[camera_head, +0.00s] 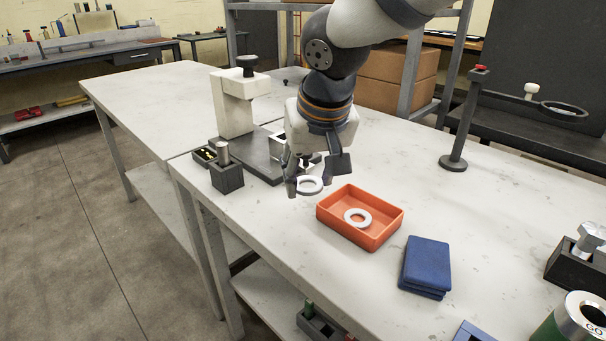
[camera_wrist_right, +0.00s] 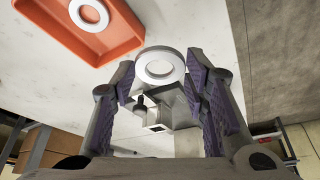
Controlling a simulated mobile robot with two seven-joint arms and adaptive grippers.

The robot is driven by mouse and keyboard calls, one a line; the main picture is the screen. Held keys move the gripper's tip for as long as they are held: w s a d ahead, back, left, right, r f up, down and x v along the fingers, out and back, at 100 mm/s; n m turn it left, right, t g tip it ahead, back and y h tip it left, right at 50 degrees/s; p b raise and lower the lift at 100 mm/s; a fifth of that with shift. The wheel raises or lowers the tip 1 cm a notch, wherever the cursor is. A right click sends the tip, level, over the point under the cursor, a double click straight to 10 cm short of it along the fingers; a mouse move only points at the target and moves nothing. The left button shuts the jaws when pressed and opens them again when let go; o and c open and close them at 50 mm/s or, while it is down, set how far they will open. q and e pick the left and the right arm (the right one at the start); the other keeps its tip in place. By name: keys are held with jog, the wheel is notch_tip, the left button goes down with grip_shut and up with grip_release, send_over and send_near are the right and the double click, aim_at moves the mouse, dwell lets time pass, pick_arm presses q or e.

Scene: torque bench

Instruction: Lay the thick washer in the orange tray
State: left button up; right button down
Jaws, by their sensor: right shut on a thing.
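My right gripper (camera_head: 311,182) is shut on a pale ring-shaped washer (camera_head: 309,191), held above the bench just left of the orange tray (camera_head: 372,242). The held washer shows between the two fingertips in the right wrist view (camera_wrist_right: 160,83). A second pale washer (camera_head: 366,219) lies flat inside the tray, near its middle. The tray and that washer also show at the top left of the right wrist view. I cannot surely tell from these frames which washer is the thicker. My left gripper is not in view.
A white press on a dark base (camera_head: 236,105) stands behind the gripper, with a dark block holding a metal cylinder (camera_head: 228,180) beside it. A blue folded stack (camera_head: 426,265) lies right of the tray. A thin dark post (camera_head: 460,130) stands farther back.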

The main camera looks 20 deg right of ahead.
jog(key=m, duration=0.1)
jog(key=w+d+m+h, duration=0.1)
jog(key=w+d+m, duration=0.1)
jog(key=shift+d+r+m+g+h, duration=0.2)
jog(key=shift+d+m+g+h, duration=0.1)
jog(key=shift+m, duration=0.1)
jog(key=d+r+m+g+h+p, duration=0.15)
jog(key=d+r+m+g, duration=0.25)
jog(key=m, duration=1)
jog(key=shift+h, duration=0.45)
jog(key=shift+s+d+f+b, duration=0.15)
jog(key=shift+f+b, duration=0.2)
jog(key=shift+f, duration=1.55)
jog(key=shift+s+d+f+b, duration=0.15)
jog(key=shift+f+b, duration=0.15)
jog(key=shift+f, duration=1.55)
jog(key=shift+a+f, duration=0.1)
jog(key=shift+f, duration=0.8)
jog(key=c, duration=0.8)
grip_release()
jog(key=shift+c, duration=0.2)
jog(key=v, duration=1.2)
jog(key=shift+w, duration=0.2)
